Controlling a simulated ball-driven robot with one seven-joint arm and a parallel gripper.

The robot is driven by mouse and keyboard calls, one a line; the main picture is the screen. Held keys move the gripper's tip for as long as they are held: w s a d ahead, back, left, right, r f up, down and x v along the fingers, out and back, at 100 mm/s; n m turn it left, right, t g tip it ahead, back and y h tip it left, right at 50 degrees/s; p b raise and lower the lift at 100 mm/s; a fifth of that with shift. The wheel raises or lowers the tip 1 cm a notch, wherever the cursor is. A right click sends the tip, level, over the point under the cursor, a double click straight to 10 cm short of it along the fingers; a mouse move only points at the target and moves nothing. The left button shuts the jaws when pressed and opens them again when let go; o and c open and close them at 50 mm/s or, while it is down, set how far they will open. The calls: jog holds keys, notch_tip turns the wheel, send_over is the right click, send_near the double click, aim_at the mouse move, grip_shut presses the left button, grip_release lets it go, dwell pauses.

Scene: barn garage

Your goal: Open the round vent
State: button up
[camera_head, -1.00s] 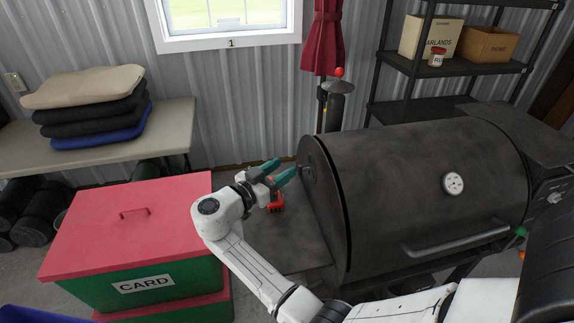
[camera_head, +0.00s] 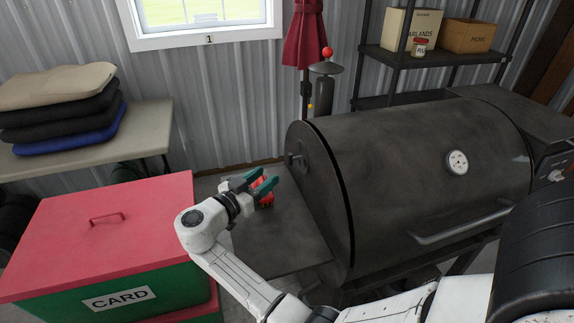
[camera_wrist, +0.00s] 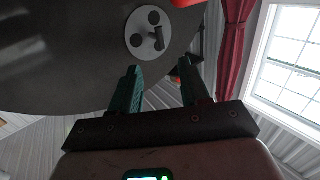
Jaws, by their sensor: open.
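The round vent (camera_wrist: 139,46) is a pale disc with dark holes and a small knob on the grill's dark end wall. It shows in the wrist view ahead of my fingertips. In the head view the vent (camera_head: 295,160) is seen edge-on at the left end of the grill (camera_head: 400,170). My gripper (camera_head: 266,177) has green fingers and is left of and slightly below the vent, apart from it. In the wrist view my gripper (camera_wrist: 158,75) is open with nothing between its fingers. The vent's knob sits a little above the gap between them.
A red-lidded green box (camera_head: 105,235) stands at left. A table (camera_head: 150,125) with folded cloths is behind. A gauge-like disc (camera_head: 457,162) and handle (camera_head: 460,228) are on the grill lid.

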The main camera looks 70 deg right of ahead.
aim_at(289, 158)
jog(key=p+x, duration=0.2)
jog(key=x, duration=0.8)
jog(key=shift+d, duration=0.15)
jog(key=shift+c, duration=0.4)
grip_shut()
